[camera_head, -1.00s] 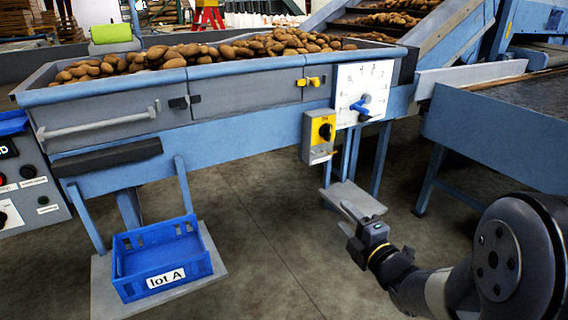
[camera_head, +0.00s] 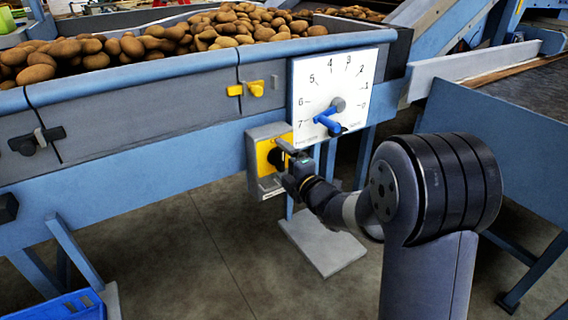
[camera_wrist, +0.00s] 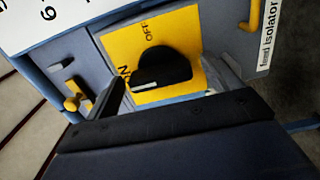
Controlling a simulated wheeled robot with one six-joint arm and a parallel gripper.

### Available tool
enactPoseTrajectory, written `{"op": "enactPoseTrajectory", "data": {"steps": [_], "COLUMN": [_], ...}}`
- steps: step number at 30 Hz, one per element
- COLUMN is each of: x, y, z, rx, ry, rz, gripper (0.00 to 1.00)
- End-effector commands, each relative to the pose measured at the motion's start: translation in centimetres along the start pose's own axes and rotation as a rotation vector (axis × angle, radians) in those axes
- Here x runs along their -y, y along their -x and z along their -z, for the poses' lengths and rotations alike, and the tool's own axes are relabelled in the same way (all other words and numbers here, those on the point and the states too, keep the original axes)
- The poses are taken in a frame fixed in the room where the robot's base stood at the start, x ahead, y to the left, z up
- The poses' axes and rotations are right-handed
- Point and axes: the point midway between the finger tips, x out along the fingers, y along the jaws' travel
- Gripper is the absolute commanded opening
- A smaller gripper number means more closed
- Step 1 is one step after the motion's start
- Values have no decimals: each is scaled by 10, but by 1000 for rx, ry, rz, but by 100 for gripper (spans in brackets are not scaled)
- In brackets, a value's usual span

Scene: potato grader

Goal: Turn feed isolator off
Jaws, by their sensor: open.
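The feed isolator (camera_head: 267,160) is a grey box with a yellow plate under the white dial on the blue frame. In the wrist view its yellow plate (camera_wrist: 180,30) has ON at the left and OFF at the top. Its black rotary knob (camera_wrist: 163,65) has a white mark on the side towards ON. My gripper (camera_head: 288,162) is at the front of the box and hides part of the knob. In the wrist view my gripper (camera_wrist: 166,74) is open, one finger on each side of the knob. I cannot tell whether the fingers touch it.
The white dial (camera_head: 334,90) with a blue lever (camera_head: 329,124) sits just above the isolator. Yellow latches (camera_head: 254,89) are on the potato-filled hopper (camera_head: 200,84). A blue crate (camera_head: 60,308) is at lower left. A grey floor plate (camera_head: 322,243) lies below.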

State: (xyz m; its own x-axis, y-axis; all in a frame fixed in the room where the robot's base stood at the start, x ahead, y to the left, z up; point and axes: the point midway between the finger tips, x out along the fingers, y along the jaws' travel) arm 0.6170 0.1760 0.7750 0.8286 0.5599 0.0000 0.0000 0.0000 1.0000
Motion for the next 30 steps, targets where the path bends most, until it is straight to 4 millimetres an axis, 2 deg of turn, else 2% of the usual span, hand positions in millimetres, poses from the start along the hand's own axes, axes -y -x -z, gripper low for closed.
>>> {"op": "enactPoseTrajectory", "data": {"steps": [4,20,30], "x": [0,0,1], "y": [0,0,1], "z": [0,0,0], "rx": [0,0,0], "ry": [0,0,-45], "rz": [0,1,1], "gripper": [85,42,41]}}
